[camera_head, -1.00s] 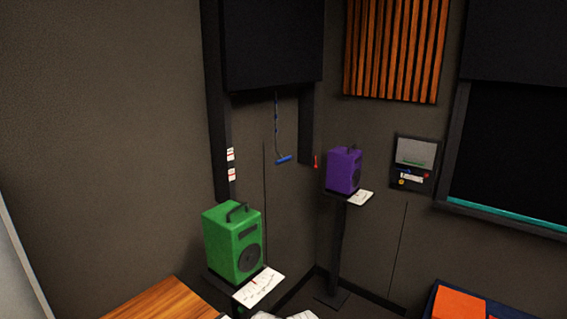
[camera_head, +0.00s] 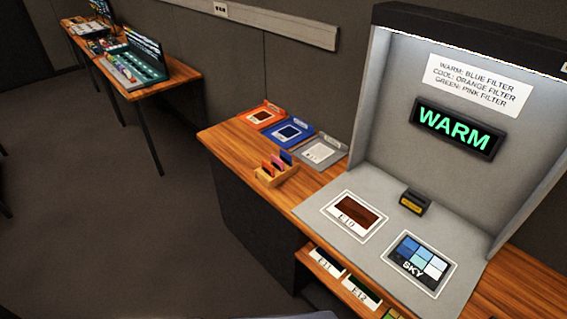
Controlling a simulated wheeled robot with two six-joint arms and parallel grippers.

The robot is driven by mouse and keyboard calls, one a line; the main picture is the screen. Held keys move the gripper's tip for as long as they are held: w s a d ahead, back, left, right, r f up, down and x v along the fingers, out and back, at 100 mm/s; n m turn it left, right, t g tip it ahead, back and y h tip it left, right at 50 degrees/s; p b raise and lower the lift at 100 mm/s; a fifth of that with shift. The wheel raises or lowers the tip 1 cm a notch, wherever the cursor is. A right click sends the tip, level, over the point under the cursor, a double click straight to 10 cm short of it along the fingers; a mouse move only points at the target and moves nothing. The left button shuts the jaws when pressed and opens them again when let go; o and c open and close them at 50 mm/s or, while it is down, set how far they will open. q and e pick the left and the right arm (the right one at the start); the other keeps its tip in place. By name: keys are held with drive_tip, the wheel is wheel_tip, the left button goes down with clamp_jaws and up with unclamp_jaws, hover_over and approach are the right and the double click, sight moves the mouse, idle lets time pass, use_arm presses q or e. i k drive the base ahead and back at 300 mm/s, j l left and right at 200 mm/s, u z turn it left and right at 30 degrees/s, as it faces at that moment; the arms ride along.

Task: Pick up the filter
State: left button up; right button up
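A small wooden rack (camera_head: 275,181) stands on the desk left of the grey booth. It holds several thin upright coloured filters, close together. A blue-violet filter (camera_head: 286,157) is at the right end, with pinkish and orange ones to its left; their exact shades are hard to tell at this size. A lit display (camera_head: 453,129) in the booth reads WARM. The sign (camera_head: 478,84) above it reads WARM: blue filter, COOL: orange filter, GREEN: pink filter. Neither gripper is in view.
Orange (camera_head: 262,116), blue (camera_head: 291,134) and grey (camera_head: 319,152) flat trays lie behind the rack. The booth floor holds an E10 card (camera_head: 355,216), a SKY card (camera_head: 419,264) and a small dark device (camera_head: 414,203). A shelf (camera_head: 317,256) below holds more cards. Open floor lies left.

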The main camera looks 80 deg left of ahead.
sight(286, 158)
drive_tip(key=u, duration=0.45)
drive_tip(key=k+u, duration=0.1)
drive_tip(key=u, duration=0.35)
drive_tip(key=j+u, duration=0.1)
drive_tip(key=u, duration=0.85)
drive_tip(key=j+u, duration=0.1)
drive_tip(key=u, duration=0.35)
drive_tip(key=j+u, duration=0.1)
drive_tip(key=u, duration=0.35)
drive_tip(key=k, duration=0.05)
